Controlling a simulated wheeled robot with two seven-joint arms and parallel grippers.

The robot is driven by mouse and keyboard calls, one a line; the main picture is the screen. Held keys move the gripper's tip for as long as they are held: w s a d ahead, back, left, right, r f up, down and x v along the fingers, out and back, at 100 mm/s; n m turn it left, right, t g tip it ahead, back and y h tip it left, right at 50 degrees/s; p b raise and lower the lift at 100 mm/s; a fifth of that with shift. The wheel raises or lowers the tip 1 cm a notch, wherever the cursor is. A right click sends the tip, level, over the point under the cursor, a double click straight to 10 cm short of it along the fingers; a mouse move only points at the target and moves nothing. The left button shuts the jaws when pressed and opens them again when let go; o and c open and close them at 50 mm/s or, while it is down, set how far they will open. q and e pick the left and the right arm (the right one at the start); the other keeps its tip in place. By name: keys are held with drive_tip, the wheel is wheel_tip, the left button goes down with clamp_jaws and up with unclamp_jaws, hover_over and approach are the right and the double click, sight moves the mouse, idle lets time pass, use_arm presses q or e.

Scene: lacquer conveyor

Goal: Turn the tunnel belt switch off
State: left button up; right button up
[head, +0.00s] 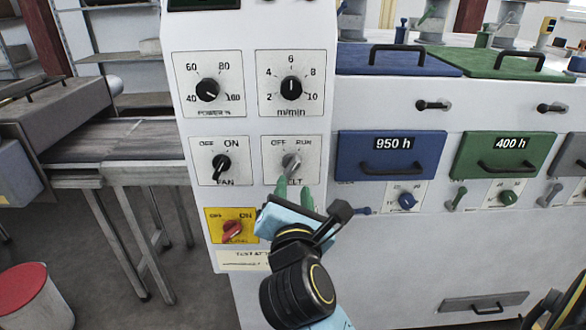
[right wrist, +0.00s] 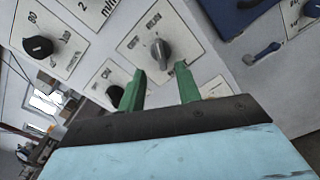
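The tunnel belt switch is a grey knob (head: 291,163) on a white plate marked OFF and RUN, its lower label partly hidden by my fingers. The knob also shows in the right wrist view (right wrist: 161,50), where its pointer seems turned toward RUN. My right gripper (head: 292,190) is just below and in front of the knob. In the right wrist view, its two green fingers (right wrist: 160,72) stand apart with nothing between them, and the knob shows beyond the gap between their tips. Contact with the knob is not visible. My left gripper is not in view.
The FAN knob (head: 222,164) is close on the left, and a red knob (head: 232,231) on a yellow plate is below it. Power (head: 208,90) and m/min (head: 291,88) dials sit above. Blue (head: 390,170) and green (head: 490,140) drawers are on the right.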

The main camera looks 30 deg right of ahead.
sight(293, 169)
drive_tip(key=x, duration=0.6)
drive_tip(key=shift+w+d, duration=0.25)
clamp_jaws()
